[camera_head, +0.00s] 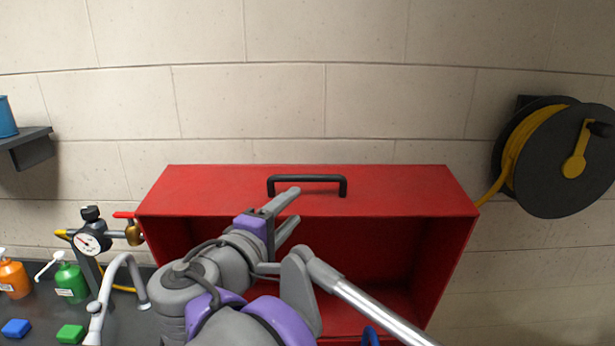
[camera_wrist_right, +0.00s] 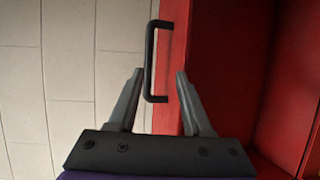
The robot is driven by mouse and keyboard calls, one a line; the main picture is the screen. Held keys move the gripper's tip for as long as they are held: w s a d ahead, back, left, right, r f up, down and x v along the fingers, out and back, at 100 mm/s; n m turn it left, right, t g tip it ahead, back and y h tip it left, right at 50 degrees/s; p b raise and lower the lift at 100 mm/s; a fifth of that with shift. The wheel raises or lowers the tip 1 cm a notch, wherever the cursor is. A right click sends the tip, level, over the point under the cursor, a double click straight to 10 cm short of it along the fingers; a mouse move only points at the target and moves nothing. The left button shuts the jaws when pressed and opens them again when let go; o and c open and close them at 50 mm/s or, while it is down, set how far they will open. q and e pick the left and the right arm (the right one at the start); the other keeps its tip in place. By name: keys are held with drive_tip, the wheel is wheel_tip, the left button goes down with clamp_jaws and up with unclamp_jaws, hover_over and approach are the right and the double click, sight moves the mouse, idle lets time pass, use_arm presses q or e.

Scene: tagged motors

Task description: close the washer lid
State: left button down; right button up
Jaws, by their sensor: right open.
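The red washer lid (camera_head: 400,188) stands raised against the wall, its hollow inner side facing me. A black bar handle (camera_head: 307,179) sits on its top face. My right gripper (camera_head: 294,206) is open and empty in front of the lid, its fingertips close to the handle. In the right wrist view, the handle (camera_wrist_right: 149,60) lies ahead between the two open fingers (camera_wrist_right: 160,74), and I cannot tell whether they touch it. The red lid (camera_wrist_right: 230,65) fills the right side there. My right arm hides part of the lid's inside. My left gripper is not in view.
A pressure gauge (camera_head: 88,243) with a red-handled valve stands left of the lid. Orange (camera_head: 12,277) and green (camera_head: 70,281) bottles and a grey curved spout (camera_head: 122,262) are at lower left. A yellow hose reel (camera_head: 560,155) hangs at right.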

sight(307, 179)
drive_tip(key=shift+t, duration=0.3)
drive_tip(key=x, duration=0.3)
drive_tip(key=r+x, duration=0.1)
drive_tip(key=x, duration=0.6)
drive_tip(key=shift+w+a+r+p, duration=0.25)
drive_tip(key=shift+w+a+p, duration=0.1)
drive_tip(key=shift+p, duration=0.05)
drive_tip(key=shift+c, duration=0.2)
clamp_jaws()
idle(0.5)
